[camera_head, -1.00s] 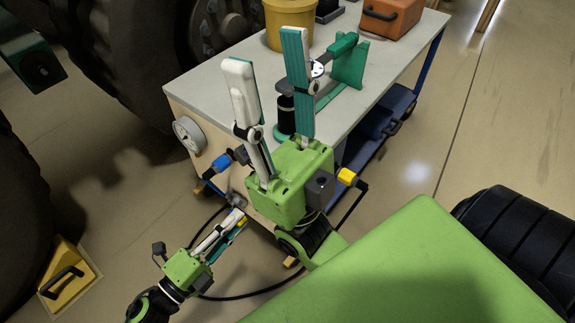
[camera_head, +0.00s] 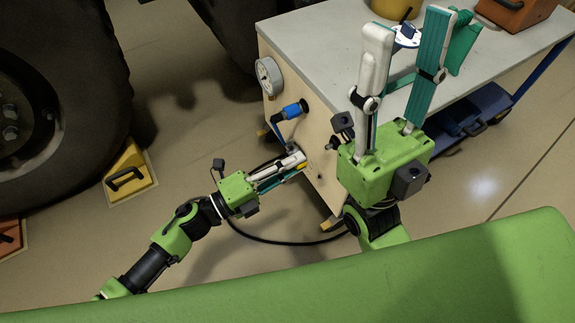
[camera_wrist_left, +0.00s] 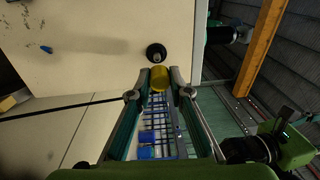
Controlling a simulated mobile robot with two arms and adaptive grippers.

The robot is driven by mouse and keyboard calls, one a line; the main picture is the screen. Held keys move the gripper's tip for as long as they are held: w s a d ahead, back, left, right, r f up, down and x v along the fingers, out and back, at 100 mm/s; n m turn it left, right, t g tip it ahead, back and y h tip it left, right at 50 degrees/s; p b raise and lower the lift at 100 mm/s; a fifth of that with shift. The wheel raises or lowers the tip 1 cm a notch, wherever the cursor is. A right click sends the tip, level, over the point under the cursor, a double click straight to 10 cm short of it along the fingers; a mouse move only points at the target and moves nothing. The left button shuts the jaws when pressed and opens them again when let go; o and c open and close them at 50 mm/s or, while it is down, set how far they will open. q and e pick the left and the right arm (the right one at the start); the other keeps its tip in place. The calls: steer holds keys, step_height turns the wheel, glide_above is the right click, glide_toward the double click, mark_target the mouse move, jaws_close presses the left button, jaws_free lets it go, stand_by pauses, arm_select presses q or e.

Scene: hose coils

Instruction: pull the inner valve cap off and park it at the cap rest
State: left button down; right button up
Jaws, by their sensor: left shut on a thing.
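My left gripper (camera_head: 298,162) is shut on a small yellow cap (camera_wrist_left: 160,77), close to the bench's wooden side panel (camera_head: 318,130). In the left wrist view the cap sits between both fingertips (camera_wrist_left: 160,84). Just past it is a round black fitting with a grey centre (camera_wrist_left: 156,52) on the pale panel; a narrow gap shows between them in that view. I cannot tell whether this fitting is the valve or the cap rest. My right gripper (camera_head: 407,30) is open and empty, fingers upward, in front of the bench.
A blue-handled lever (camera_head: 292,110) and a round gauge (camera_head: 268,76) are on the side panel. A black hose (camera_head: 290,241) loops over the floor below. A yellow wheel chock (camera_head: 128,176) stands by the big tyre (camera_head: 60,110). The bench top (camera_head: 320,40) is mostly clear.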

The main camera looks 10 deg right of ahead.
mark_target(326, 148)
arm_select(q)
steer(key=shift+x, duration=2.25)
steer(key=shift+x, duration=1.6)
steer(key=shift+f, duration=0.1)
steer(key=c, duration=1.8)
jaws_free()
steer(key=o, duration=0.3)
steer(key=shift+s+a, duration=0.1)
steer(key=shift+a, duration=0.1)
steer(key=shift+v, duration=1.9)
